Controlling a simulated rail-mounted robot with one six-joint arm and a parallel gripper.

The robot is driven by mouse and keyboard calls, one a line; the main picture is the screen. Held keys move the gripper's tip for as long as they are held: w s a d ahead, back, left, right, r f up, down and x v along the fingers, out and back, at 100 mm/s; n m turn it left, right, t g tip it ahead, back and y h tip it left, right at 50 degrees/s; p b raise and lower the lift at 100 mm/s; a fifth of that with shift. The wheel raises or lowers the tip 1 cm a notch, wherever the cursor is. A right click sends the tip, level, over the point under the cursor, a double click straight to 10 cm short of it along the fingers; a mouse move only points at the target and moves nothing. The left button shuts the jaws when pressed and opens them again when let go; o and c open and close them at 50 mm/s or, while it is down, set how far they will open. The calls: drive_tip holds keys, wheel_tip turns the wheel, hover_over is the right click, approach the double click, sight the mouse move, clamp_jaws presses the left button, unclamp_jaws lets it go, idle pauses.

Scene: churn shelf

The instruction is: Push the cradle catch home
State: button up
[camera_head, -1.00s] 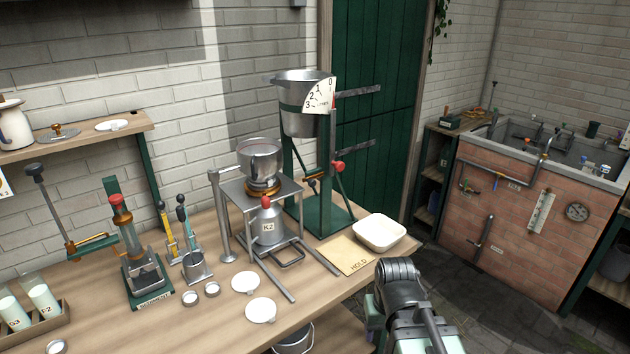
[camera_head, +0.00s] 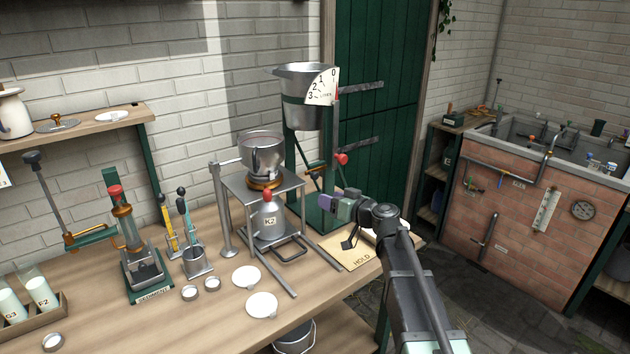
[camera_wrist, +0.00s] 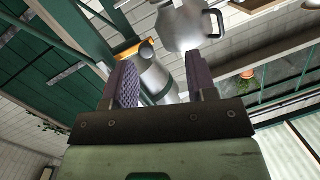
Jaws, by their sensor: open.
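A green stand (camera_head: 312,212) on the bench holds a metal pail (camera_head: 304,113) in a green band. A red knob (camera_head: 341,158) and a brass fitting (camera_head: 316,169) sit on the stand below the pail. I cannot tell which part is the cradle catch. My gripper (camera_head: 326,203) is open and empty, in front of the stand and right of the metal can marked K2 (camera_head: 269,222). The wrist view, looking upward, shows both purple fingers (camera_wrist: 162,82) apart. Beyond them are a metal vessel (camera_wrist: 160,72), an orange-brass part and a handled metal vessel (camera_wrist: 188,24).
A metal frame (camera_head: 263,186) with a bowl stands left of my gripper. The HOLD card (camera_head: 350,255) lies below it, and my arm mostly hides the white dish. White discs (camera_head: 261,304) lie on the front of the bench. A sink (camera_head: 550,135) stands at the right.

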sight(316, 176)
drive_tip(key=w+a+t, duration=0.1)
drive_tip(key=w, duration=0.2)
drive_tip(key=w+a+r+n, duration=0.1)
drive_tip(key=w+a, duration=0.1)
drive_tip(key=w, duration=0.2)
drive_tip(key=w+a+r+t+h, duration=0.1)
drive_tip(key=w, duration=0.2)
drive_tip(key=shift+w+a+t, duration=0.25)
drive_tip(key=shift+w+t, duration=0.05)
drive_tip(key=shift+w, duration=0.05)
clamp_jaws()
